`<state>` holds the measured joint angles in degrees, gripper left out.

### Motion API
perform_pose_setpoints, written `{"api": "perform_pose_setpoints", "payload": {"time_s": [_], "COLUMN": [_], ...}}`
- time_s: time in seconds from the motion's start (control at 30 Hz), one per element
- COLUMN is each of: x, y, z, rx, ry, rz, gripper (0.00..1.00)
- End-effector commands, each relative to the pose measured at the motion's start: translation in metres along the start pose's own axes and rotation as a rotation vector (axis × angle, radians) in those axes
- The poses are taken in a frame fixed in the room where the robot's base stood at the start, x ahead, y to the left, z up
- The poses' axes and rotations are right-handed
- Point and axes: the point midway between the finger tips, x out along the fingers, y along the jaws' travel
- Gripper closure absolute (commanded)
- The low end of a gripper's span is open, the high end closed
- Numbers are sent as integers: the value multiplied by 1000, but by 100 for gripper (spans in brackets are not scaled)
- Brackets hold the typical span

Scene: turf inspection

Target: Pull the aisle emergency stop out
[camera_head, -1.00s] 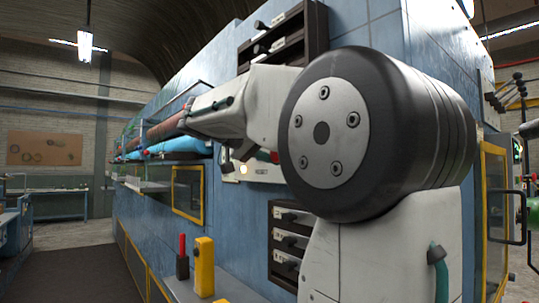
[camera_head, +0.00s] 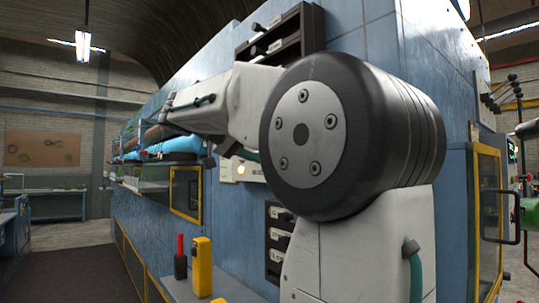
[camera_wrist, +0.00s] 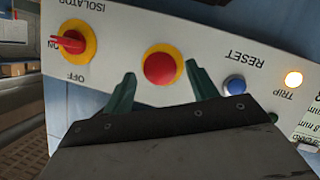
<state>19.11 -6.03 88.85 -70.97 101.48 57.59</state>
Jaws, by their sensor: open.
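The emergency stop is a red round button (camera_wrist: 160,69) on a yellow ring, on a white panel (camera_wrist: 215,37) in the wrist view. My gripper (camera_wrist: 161,73) is open, with its green fingers apart and their tips at the left and right of the lower part of the button. I cannot tell whether the fingers touch it. In the head view the panel (camera_head: 252,174) shows partly behind my arm, and the button cannot be made out there.
On the same panel are a red isolator switch (camera_wrist: 68,42) on yellow, a blue reset button (camera_wrist: 233,85) and a lit trip lamp (camera_wrist: 293,78). The lettering appears upside down. Below, a yellow block (camera_head: 203,265) and a red-topped item (camera_head: 180,258) stand on a ledge.

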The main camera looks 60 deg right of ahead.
Motion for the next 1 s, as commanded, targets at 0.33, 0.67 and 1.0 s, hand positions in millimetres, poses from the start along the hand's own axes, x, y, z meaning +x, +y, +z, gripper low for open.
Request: {"api": "perform_pose_setpoints", "payload": {"time_s": [0.33, 0.67, 1.0], "x": [-46, -47, -47], "y": [0, 0, 0], "z": [0, 0, 0], "rx": [-1, 0, -11], "ry": [2, 1, 1], "rz": [-2, -1, -1], "gripper": [42, 42, 42]}}
